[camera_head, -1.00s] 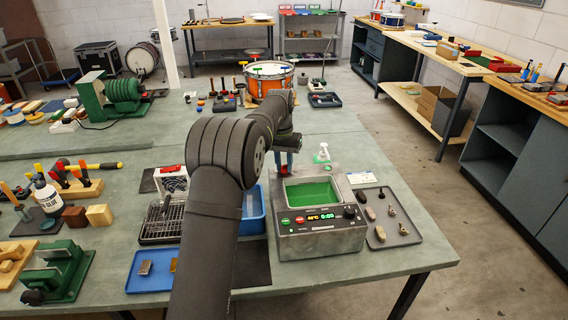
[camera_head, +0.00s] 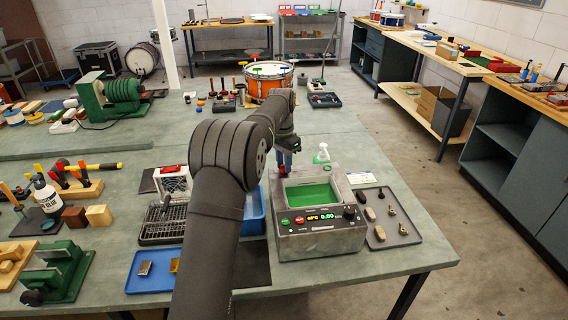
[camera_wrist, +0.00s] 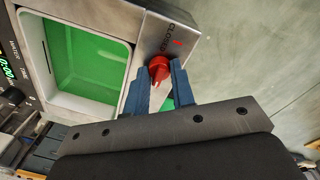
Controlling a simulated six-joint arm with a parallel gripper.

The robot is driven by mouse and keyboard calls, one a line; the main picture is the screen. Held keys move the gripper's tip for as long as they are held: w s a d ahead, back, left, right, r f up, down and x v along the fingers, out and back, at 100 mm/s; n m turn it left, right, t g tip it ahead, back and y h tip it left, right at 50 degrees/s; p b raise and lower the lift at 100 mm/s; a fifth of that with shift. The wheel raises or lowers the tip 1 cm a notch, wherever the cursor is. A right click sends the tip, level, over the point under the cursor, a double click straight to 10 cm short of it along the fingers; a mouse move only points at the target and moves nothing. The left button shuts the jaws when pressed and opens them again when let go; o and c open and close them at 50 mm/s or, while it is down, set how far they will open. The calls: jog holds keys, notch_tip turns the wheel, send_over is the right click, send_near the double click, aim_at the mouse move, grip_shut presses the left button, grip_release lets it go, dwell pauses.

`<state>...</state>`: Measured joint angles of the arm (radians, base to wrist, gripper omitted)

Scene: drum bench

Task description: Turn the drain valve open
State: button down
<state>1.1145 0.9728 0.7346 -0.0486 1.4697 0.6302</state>
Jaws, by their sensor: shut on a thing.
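The drain valve is a small red knob (camera_wrist: 159,69) on the metal edge of the ultrasonic-style tank (camera_head: 318,240), beside a label reading "CLOSED" with a red mark. The tank holds green liquid (camera_wrist: 85,62). My gripper (camera_wrist: 160,80) has its two blue fingers on either side of the knob, shut on it in the wrist view. In the head view my gripper (camera_head: 284,165) is at the tank's back left corner, and my arm partly covers that area. The knob is small and dark red there (camera_head: 281,170).
A white pump bottle (camera_head: 321,154) stands behind the tank. A grey tray (camera_head: 388,218) with several small parts lies to its right. A blue bin (camera_head: 254,212) and a wire basket (camera_head: 163,222) are to its left. Bench space behind the tank is mostly clear.

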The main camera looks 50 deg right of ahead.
jog(key=shift+r, duration=0.1)
jog(key=c, duration=1.2)
grip_release()
notch_tip(320, 180, up, 17)
jog(key=w, duration=0.1)
jog(key=shift+r, duration=0.15)
jog(key=shift+d, duration=0.1)
jog(key=f, duration=1.1)
jog(key=s+f, duration=0.1)
jog(key=f, duration=0.5)
jog(key=shift+f, duration=0.25)
jog(key=shift+r, duration=0.1)
